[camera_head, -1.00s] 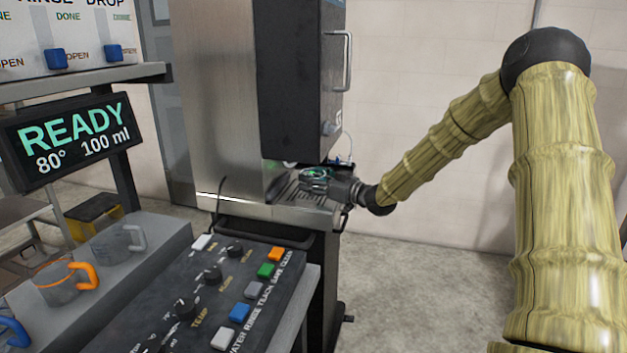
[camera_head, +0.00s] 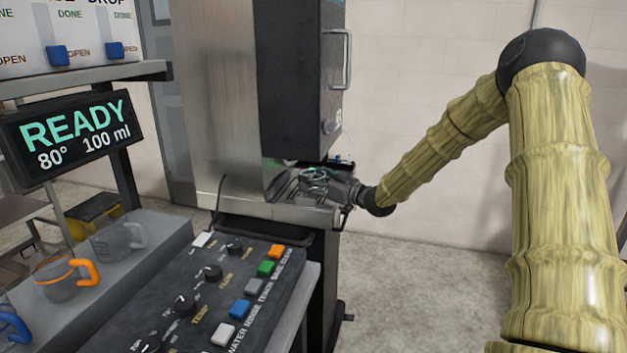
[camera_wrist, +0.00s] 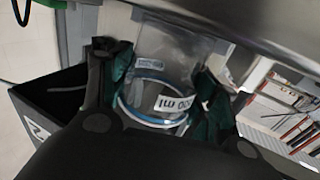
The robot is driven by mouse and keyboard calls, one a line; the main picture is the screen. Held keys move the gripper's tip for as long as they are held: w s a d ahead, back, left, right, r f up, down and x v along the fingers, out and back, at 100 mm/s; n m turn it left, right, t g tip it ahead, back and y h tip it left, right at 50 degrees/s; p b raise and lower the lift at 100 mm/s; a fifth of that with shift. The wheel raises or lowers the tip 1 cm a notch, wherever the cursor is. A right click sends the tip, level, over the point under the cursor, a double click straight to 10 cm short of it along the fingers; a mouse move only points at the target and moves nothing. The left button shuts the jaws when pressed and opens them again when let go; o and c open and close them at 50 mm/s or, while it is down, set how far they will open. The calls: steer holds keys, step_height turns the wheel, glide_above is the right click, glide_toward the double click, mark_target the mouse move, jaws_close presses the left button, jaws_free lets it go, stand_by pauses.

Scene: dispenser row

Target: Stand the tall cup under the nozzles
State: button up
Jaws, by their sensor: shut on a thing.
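My gripper (camera_head: 316,179) is at the bay of the tall steel dispenser (camera_head: 222,105), low under its black cabinet (camera_head: 295,80). In the wrist view it is shut on a clear cup (camera_wrist: 165,60), with a dark finger and green pad on each side. The cup has a blue ring around one end and a white label reading in ml, seen upside down. In the head view the cup is small and mostly hidden by the gripper. I cannot make out the nozzles, nor whether the cup touches the grate (camera_head: 283,194) in the bay.
A control panel (camera_head: 215,290) with knobs and coloured buttons stands in front of the dispenser. A grey shelf at left holds an orange-handled mug (camera_head: 62,280), a grey mug (camera_head: 118,240) and a blue-handled one (camera_head: 12,325). A screen (camera_head: 75,130) reads READY, 80°, 100 ml.

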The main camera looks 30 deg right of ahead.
steer(key=shift+s+f, duration=0.1)
steer(key=shift+f, duration=0.25)
steer(key=o, duration=0.9)
steer(key=shift+f, duration=0.1)
steer(key=shift+s+d+f, duration=0.1)
steer(key=shift+s+d, duration=0.15)
steer(key=shift+s, duration=0.2)
steer(key=v, duration=0.7)
steer(key=r+v, duration=0.1)
steer(key=v, duration=0.3)
steer(key=shift+a, duration=0.1)
